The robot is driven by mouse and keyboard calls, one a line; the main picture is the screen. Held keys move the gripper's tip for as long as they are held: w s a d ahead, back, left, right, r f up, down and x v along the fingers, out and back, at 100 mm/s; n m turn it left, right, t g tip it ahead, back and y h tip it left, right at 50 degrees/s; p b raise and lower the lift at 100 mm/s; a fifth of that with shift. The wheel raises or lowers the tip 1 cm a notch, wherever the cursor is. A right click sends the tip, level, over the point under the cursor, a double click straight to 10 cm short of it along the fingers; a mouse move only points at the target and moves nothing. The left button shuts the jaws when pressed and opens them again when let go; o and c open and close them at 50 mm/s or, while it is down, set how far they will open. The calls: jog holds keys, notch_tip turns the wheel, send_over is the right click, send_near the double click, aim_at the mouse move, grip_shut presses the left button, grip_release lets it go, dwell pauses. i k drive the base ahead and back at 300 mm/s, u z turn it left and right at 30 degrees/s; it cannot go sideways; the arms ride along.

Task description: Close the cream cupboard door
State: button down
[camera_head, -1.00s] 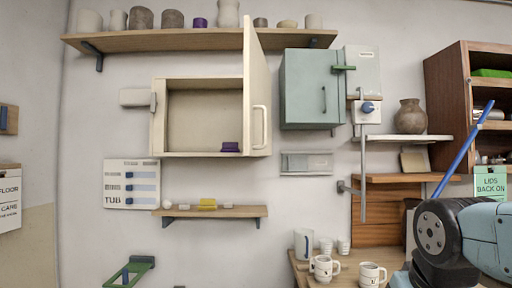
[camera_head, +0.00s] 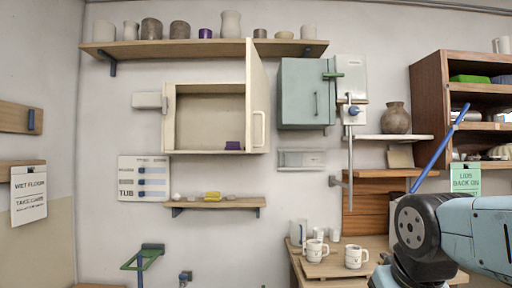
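The cream cupboard (camera_head: 169,120) hangs on the wall left of centre, below a long shelf. Its inside is open to view. A small purple block sits at the lower right inside it. The cream cupboard door (camera_head: 257,90) stands open at the cupboard's right side, sticking out from the wall and seen at a steep angle. A pale bar handle (camera_head: 258,129) is low on its face. My arm shows at the lower right, well apart from the door. My gripper is not in view.
A grey-green cabinet (camera_head: 305,93) hangs close to the right of the open door. The upper shelf (camera_head: 130,50) holds several pots. A small shelf (camera_head: 235,203) is below the cupboard. Mugs (camera_head: 315,250) stand on a bench at lower right.

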aim_at(258, 83)
jog(key=u, duration=0.1)
jog(key=i, duration=1)
jog(key=z, duration=0.05)
